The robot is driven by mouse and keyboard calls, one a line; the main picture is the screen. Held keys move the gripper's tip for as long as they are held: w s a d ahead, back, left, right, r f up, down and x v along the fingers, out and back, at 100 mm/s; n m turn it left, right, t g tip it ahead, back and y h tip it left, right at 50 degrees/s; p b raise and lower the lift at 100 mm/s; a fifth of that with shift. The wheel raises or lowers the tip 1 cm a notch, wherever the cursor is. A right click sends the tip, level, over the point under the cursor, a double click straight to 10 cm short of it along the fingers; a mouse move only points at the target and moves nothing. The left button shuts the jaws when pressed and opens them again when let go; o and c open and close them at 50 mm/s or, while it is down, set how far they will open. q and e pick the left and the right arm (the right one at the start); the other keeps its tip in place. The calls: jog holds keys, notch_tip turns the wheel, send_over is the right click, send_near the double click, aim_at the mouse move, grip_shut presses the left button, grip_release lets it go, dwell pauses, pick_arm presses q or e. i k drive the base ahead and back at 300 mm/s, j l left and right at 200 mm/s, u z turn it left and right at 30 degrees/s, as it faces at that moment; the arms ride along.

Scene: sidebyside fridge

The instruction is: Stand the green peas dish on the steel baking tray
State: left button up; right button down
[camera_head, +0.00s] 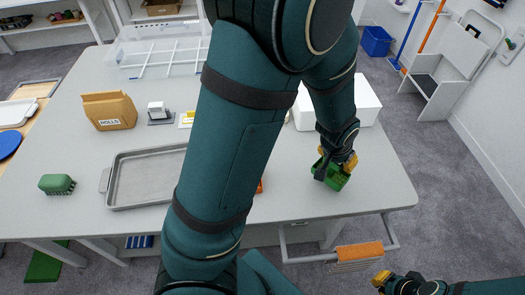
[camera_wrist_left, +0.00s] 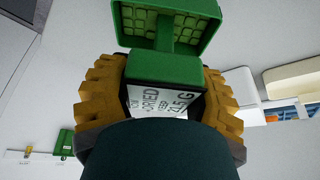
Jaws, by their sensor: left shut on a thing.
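The green peas dish (camera_head: 331,178), a green piece with a white printed label, is in my left gripper (camera_head: 343,163) over the table's front right part. The left wrist view shows the green dish (camera_wrist_left: 166,68) between the two yellow fingers of the left gripper (camera_wrist_left: 165,98). Its label text is only partly visible. The steel baking tray (camera_head: 140,182) lies flat and empty on the table, left of my left arm, which covers its right end. My right gripper (camera_head: 383,280) is at the bottom right, apart from the table; its opening is unclear.
A green bristled block (camera_head: 57,184) sits left of the tray. A rolls bag (camera_head: 109,110), a small grey-white item (camera_head: 158,112) and a clear divided bin (camera_head: 160,55) stand behind. A white box (camera_head: 366,101) is beyond the left gripper. An orange cloth (camera_head: 360,252) hangs on a front rail.

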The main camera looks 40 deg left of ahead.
aim_at(155, 176)
jog(key=k+j+u, duration=0.3)
jog(key=k, duration=0.2)
jog(key=k+j+u, duration=0.3)
jog(key=k, duration=0.15)
jog(key=i+j, duration=0.4)
